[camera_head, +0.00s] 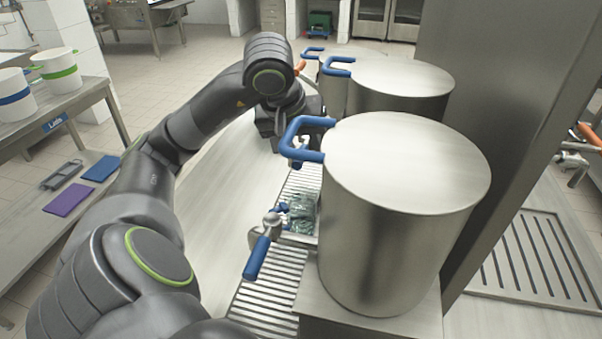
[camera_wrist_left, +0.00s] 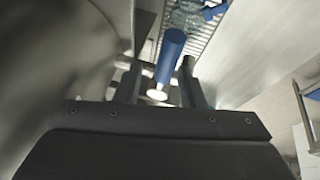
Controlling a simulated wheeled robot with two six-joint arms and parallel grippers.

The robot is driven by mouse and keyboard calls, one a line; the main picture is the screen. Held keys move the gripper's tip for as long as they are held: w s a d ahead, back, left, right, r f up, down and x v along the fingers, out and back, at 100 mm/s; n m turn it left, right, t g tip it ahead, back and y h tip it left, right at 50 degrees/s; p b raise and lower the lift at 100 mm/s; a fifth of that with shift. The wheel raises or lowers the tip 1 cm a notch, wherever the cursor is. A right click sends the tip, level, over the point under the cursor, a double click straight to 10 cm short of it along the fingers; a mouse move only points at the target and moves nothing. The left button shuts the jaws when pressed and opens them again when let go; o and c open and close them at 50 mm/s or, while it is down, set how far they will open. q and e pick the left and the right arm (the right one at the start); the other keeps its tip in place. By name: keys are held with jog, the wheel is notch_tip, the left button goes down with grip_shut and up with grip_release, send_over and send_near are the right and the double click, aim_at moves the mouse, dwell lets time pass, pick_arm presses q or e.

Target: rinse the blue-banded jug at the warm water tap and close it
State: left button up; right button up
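A white container with a blue band (camera_head: 12,95) stands on the side table at the left. A clear, glassy vessel (camera_head: 303,212) with blue parts beside it is on the drip grate; it also shows in the left wrist view (camera_wrist_left: 185,17), and I cannot make out a band on it. A tap with a blue lever (camera_head: 258,258) is on the near urn. My left gripper (camera_head: 277,140) is beyond it, partly hidden by the near urn's handle. In the wrist view its fingers (camera_wrist_left: 158,75) are apart, with a blue lever (camera_wrist_left: 172,48) between them; contact is unclear. My right gripper is out of view.
Large steel urns (camera_head: 400,210) with blue handles stand in a row on the right. A white container with a green band (camera_head: 60,78) is on the left table. Blue and purple pads (camera_head: 70,200) lie on its lower shelf. A steel panel rises behind the urns.

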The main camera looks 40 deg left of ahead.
pick_arm(q)
jog(key=shift+o, duration=0.7)
jog(key=shift+d, duration=0.1)
jog(key=shift+r, duration=0.1)
jog(key=shift+s+r, duration=0.1)
jog(key=shift+r, duration=0.15)
jog(key=p+v, duration=0.4)
jog(key=v, duration=1.2)
jog(key=shift+s+r+p, duration=0.15)
jog(key=shift+r+p, duration=0.2)
jog(key=shift+p, duration=0.05)
jog(key=shift+d+f, duration=0.1)
